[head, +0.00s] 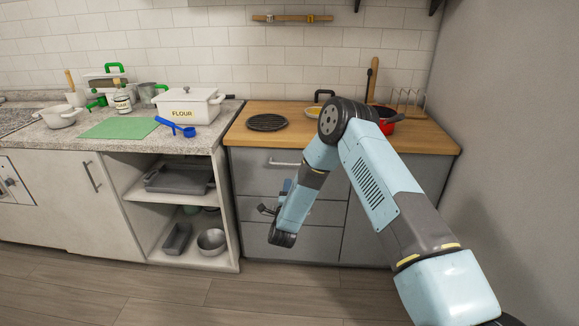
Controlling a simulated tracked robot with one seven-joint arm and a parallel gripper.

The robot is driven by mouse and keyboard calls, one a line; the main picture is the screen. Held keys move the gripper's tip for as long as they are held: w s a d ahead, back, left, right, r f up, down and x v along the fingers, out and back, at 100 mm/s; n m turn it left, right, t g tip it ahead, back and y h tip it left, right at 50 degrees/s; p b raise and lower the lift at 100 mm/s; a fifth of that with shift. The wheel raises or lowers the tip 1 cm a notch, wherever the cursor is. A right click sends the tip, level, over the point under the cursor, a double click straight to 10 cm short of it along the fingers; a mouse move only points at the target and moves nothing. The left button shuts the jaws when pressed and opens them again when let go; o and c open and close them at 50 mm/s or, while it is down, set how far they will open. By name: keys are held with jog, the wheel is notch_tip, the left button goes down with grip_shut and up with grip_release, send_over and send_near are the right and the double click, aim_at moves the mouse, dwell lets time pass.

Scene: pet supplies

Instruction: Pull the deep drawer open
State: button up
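A grey drawer unit (250,184) under the wooden worktop has stacked fronts, all looking flush and shut. The top front (250,165) looks tallest and has a pale bar handle (284,162). The lower fronts (252,209) are partly covered by my arm, and I see no clear handles on them. I cannot tell for certain which front is the deep drawer. My gripper (268,209) is in front of the unit at about the height of the middle front, below the top handle. Its fingers are small and dark, and their opening and any contact are unclear.
An open shelf unit (135,190) with trays and a metal bowl (212,242) stands left. A wall (510,130) bounds the right. The floor (165,285) in front is clear.

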send_near(295, 152)
jog(key=w, duration=0.2)
jog(key=w+a+f, duration=0.1)
jog(key=w+f, duration=0.1)
jog(key=w, duration=0.1)
jog(key=shift+w+a, duration=0.2)
jog(key=shift+w, duration=0.15)
jog(key=shift+c, duration=0.5)
grip_shut()
jog(key=shift+s, duration=0.1)
